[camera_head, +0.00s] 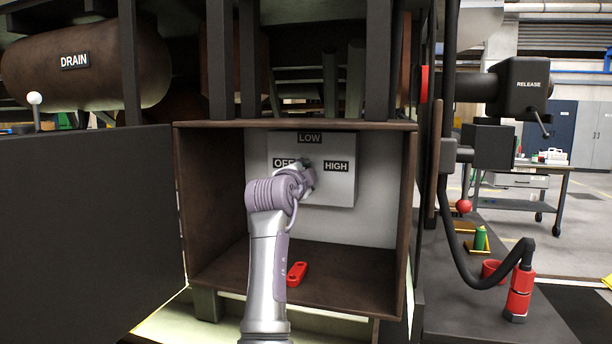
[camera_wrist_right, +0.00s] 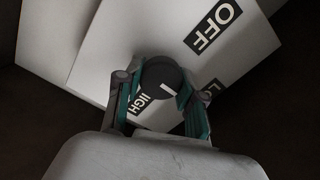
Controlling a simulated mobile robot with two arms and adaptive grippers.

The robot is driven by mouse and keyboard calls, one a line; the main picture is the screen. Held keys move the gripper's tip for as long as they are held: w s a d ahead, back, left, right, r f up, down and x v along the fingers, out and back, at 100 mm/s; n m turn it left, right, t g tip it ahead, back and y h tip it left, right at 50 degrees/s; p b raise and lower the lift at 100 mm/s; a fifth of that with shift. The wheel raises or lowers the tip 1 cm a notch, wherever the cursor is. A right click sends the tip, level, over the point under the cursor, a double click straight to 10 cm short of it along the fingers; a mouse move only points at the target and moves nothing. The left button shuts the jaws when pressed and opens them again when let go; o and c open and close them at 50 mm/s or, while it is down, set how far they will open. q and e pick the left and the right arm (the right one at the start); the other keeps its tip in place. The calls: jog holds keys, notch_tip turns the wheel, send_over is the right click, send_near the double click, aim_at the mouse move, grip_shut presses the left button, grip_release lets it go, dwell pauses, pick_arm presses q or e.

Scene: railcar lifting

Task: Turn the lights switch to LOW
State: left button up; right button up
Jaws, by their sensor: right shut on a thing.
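The lights switch is a round dark knob (camera_wrist_right: 160,76) on a light panel (camera_head: 341,190) inside an open brown box. The panel carries the labels LOW (camera_head: 310,138) at the top, OFF (camera_head: 284,162) at left and HIGH (camera_head: 336,166) at right. My right gripper (camera_head: 307,176) is at the knob, with its fingers on either side of it in the wrist view (camera_wrist_right: 160,103), shut on it. The knob's white mark points to the lower right there, roughly toward the partly hidden LOW label (camera_wrist_right: 211,89). My left gripper is out of view.
The brown box (camera_head: 388,292) has walls close around my right arm. A red tag-like object (camera_head: 297,273) lies on its floor. The open dark door (camera_head: 85,220) stands at left. A dark ledge at right holds a red canister (camera_head: 519,295) with a hose.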

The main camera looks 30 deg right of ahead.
jog(key=o, duration=1.2)
jog(key=shift+c, duration=0.2)
jog(key=v, duration=0.7)
jog(key=shift+s+a, duration=0.15)
jog(key=shift+s, duration=0.05)
